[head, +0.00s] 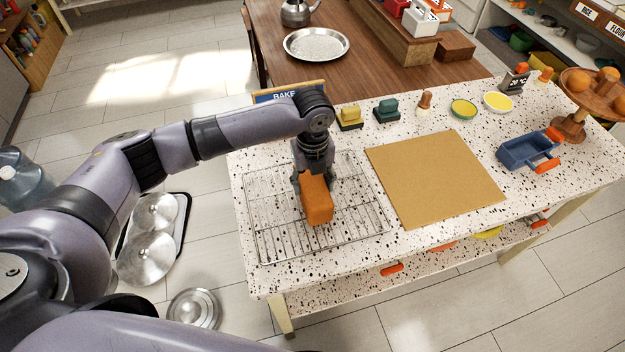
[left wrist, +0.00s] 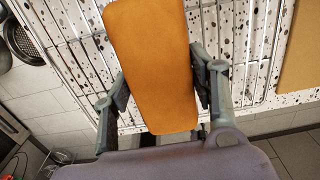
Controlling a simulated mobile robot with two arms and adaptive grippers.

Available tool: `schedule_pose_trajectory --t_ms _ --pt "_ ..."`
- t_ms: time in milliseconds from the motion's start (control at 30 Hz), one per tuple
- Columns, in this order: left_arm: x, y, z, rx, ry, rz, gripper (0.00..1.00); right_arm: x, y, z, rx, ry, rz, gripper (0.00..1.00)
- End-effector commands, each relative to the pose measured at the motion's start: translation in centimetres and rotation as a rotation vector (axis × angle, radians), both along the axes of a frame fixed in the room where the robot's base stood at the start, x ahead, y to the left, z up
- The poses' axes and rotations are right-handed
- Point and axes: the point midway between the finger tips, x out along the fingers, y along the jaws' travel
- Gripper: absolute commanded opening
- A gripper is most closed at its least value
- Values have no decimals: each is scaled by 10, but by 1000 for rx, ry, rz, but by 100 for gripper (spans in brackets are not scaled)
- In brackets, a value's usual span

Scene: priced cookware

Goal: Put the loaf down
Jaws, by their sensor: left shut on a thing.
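The loaf (head: 317,200) is an orange-brown block over the wire cooling rack (head: 268,228) on the speckled counter. My left gripper (head: 312,182) is shut on the loaf, with a finger on each side of it. In the left wrist view the loaf (left wrist: 155,60) lies between the two fingers (left wrist: 160,92), with rack wires behind it. I cannot tell whether the loaf's underside touches the rack. My right gripper is not in view.
A brown board (head: 435,178) lies right of the rack. A blue tray (head: 527,150) and a fruit stand (head: 590,95) are farther right. Yellow and teal items (head: 387,111) and small bowls (head: 463,109) line the back edge. A sign (head: 290,92) stands behind the rack.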

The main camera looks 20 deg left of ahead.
Motion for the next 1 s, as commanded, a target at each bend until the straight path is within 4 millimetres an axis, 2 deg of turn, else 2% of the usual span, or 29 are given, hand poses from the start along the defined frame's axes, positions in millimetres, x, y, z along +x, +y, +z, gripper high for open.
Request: schedule_pose_trajectory --t_ms 33,67,333,733,867,1000 --pt "0 0 -2 -1 1 0 31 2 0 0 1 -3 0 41" --pt "0 0 -2 0 1 0 55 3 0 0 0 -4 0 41" --pt "0 0 -1 -1 1 0 73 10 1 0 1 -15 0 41" --pt "1 0 5 -2 -3 0 73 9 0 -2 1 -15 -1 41" --pt "1 0 24 -1 -4 0 73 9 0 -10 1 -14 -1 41" --pt "2 0 54 -2 -6 0 73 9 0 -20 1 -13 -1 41"
